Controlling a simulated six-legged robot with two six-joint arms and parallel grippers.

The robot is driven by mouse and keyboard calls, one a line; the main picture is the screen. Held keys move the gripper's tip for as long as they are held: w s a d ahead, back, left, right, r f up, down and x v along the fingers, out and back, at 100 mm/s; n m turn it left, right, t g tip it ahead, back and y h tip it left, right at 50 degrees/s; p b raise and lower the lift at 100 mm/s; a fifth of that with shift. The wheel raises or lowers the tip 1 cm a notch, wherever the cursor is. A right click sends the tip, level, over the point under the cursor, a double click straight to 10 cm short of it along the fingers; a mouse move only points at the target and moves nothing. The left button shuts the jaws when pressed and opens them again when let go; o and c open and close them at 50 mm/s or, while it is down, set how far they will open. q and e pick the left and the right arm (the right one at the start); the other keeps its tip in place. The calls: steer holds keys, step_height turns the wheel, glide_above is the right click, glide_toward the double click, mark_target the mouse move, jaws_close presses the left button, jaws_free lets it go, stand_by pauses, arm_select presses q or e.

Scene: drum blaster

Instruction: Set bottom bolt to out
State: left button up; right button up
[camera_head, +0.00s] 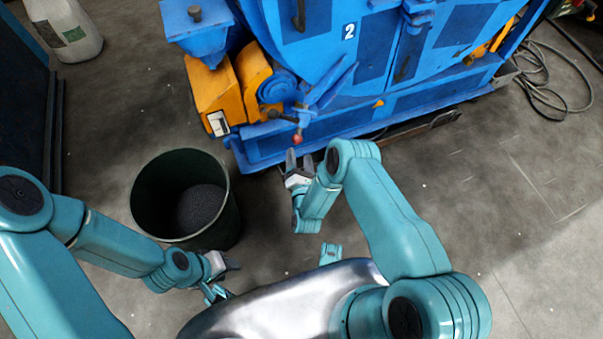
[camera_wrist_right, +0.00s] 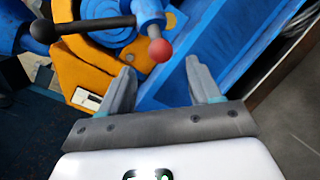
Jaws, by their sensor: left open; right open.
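The blue blaster machine (camera_head: 345,110) stands at the top of the head view. The red knob (camera_wrist_right: 160,50) also shows in the right wrist view, beside a black-ended lever (camera_wrist_right: 95,25). My right gripper (camera_head: 300,162) is open and empty just below the red knob, apart from it. In the wrist view the knob appears between and beyond its fingertips. My left gripper (camera_head: 230,266) is open and empty, low beside the drum.
A dark green drum (camera_head: 150,210) with grey grit inside stands left of my right gripper. An orange housing (camera_head: 212,88) sits left of the rod. A white canister (camera_head: 65,30) stands at upper left, and cables (camera_head: 550,85) lie at right.

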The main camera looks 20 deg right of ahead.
steer(key=p+v, duration=0.1)
steer(key=v, duration=0.7)
steer(key=shift+f, duration=0.1)
